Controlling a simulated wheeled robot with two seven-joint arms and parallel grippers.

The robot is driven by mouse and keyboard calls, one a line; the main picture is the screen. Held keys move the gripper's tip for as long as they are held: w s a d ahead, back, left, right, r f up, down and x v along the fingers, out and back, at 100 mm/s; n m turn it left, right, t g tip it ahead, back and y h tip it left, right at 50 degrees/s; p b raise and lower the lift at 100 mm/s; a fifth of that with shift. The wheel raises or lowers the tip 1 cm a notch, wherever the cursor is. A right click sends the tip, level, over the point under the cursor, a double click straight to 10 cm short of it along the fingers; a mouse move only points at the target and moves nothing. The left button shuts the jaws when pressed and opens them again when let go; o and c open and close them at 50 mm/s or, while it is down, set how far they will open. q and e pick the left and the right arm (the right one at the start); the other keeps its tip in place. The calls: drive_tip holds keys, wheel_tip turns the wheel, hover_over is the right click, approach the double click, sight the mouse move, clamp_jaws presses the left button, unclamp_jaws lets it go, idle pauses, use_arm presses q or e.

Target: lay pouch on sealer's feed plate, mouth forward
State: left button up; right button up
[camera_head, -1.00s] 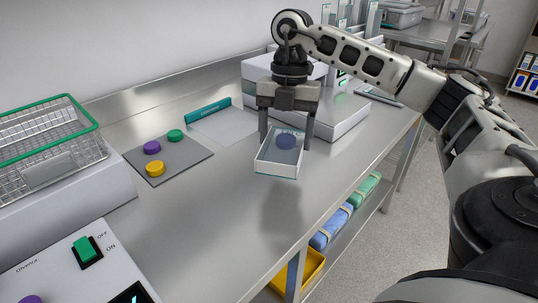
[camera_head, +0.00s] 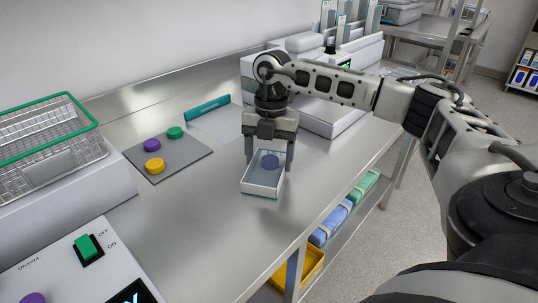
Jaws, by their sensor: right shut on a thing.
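My right gripper (camera_head: 269,160) points down and is shut on a small white-edged, clear-topped pouch (camera_head: 262,182). A white boxy machine (camera_head: 325,110) with a small screen, perhaps the sealer, stands behind and to the right of the gripper, partly hidden by my right arm. A pale flat sheet with a teal strip (camera_head: 207,108) lies behind the pouch. My left gripper is not in view.
A grey mat (camera_head: 185,165) with purple, green and yellow discs lies left of the pouch. A wire basket (camera_head: 45,140) and a switch panel (camera_head: 70,265) stand at the left. The bench front (camera_head: 225,235) is clear. A lower shelf holds wrapped bundles (camera_head: 330,225) and a yellow bin.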

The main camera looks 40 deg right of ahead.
sight(271, 155)
drive_tip(key=o, duration=0.9)
drive_tip(key=shift+o, duration=0.2)
wheel_tip(271, 155, up, 12)
drive_tip(key=d, duration=0.1)
drive_tip(key=shift+w+d, duration=0.25)
drive_tip(key=shift+w, duration=0.2)
